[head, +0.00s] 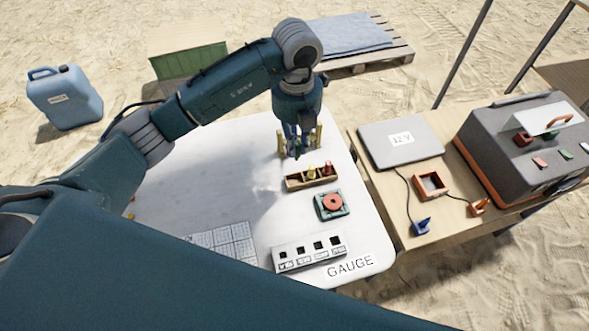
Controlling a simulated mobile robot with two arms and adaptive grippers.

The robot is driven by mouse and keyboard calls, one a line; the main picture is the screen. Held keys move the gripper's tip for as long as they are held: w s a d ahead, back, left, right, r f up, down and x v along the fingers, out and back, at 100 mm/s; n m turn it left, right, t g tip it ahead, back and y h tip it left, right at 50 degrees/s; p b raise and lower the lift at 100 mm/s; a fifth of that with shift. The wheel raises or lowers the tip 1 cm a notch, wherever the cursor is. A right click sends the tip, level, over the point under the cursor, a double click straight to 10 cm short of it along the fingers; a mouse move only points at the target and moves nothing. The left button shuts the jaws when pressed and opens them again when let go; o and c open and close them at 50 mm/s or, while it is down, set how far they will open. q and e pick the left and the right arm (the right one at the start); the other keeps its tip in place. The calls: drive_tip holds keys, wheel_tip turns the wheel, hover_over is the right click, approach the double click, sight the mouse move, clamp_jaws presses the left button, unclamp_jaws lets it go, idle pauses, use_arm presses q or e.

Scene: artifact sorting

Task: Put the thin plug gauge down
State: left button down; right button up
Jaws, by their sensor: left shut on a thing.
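My left gripper (297,140) points down over the far part of the white table (190,150), behind a small wooden tray (296,184). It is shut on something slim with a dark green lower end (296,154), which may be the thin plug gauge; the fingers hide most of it. Yellow posts (281,145) stand close beside the fingers. I cannot tell whether the held thing touches the table. The tray holds a yellow-topped piece (311,173) and a red-topped piece (328,168). My right gripper is not in view.
In front of the tray are a green fixture with a red disc (333,203), a grey block with square holes (309,253) above the GAUGE label, and a gridded plate (225,241). A wooden table (440,220) with a grey case (520,140) stands right. The white table's left-middle is clear.

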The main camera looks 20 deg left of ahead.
use_arm(q)
wheel_tip(320, 180, down, 7)
drive_tip(key=shift+s+a+p, duration=0.1)
drive_tip(key=shift+p, duration=0.45)
wheel_tip(320, 180, down, 5)
drive_tip(key=shift+r+p, duration=0.15)
drive_tip(key=shift+p, duration=0.25)
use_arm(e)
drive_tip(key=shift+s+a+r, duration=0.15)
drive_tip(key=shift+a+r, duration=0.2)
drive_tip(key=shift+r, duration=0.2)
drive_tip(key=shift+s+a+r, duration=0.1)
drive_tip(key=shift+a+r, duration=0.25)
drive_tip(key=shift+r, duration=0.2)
use_arm(q)
drive_tip(key=c, duration=2.2)
unclamp_jaws()
drive_tip(key=shift+f, duration=0.25)
drive_tip(key=o, duration=0.4)
drive_tip(key=shift+o, duration=0.2)
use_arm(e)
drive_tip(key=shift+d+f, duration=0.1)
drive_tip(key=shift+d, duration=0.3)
